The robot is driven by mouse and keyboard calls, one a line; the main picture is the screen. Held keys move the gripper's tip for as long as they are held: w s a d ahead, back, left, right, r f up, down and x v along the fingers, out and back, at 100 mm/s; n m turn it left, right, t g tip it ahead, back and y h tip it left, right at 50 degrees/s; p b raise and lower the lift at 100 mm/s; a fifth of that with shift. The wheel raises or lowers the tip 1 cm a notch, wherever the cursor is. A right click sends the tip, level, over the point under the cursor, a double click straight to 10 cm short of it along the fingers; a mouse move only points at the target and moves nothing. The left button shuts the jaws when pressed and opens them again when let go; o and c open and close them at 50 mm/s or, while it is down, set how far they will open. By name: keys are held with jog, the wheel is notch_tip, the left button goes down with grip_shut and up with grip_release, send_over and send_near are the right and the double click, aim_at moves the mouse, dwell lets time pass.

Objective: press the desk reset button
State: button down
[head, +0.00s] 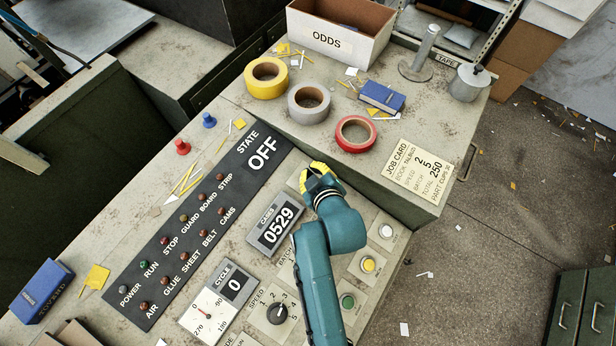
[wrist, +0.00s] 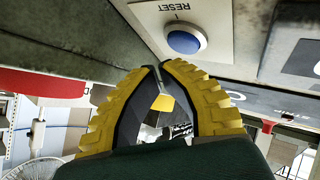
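The reset button (wrist: 183,42) is a blue round cap in a pale ring on a light plate. The word RESET shows upside down beside it in the wrist view. My gripper (wrist: 155,70) has yellow ribbed fingers whose tips meet, with nothing seen held between them. The tips are apart from the button, which lies just beyond and a little right of them in the wrist view. In the head view my gripper (head: 318,172) is over the desk near the raised counter, above the counter display (head: 275,231). The reset button is not visible there, seemingly hidden by my gripper and arm.
White (head: 386,231), yellow (head: 368,264) and green (head: 347,301) buttons line the panel right of my arm. The raised counter (head: 440,120) stands close beyond my gripper, bearing tape rolls and an ODDS box (head: 335,40). A speed knob (head: 277,313) is left of my arm.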

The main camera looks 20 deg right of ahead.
jog(key=shift+f, duration=0.1)
dwell(0.6)
jog(key=shift+w+f, duration=0.1)
jog(key=shift+f, duration=0.2)
jog(key=shift+w+a+f+b, duration=0.1)
jog(key=shift+f+b, duration=0.2)
jog(key=shift+f, duration=0.2)
dwell(0.5)
jog(key=shift+r, duration=0.1)
jog(key=shift+s+r+p, duration=0.2)
jog(key=shift+r+p, duration=0.55)
jog(key=shift+p, duration=0.3)
jog(key=r+p, duration=0.3)
jog(key=s+d+r+p, duration=0.1)
jog(key=r+p, duration=0.1)
jog(key=shift+a, duration=0.1)
dwell(0.7)
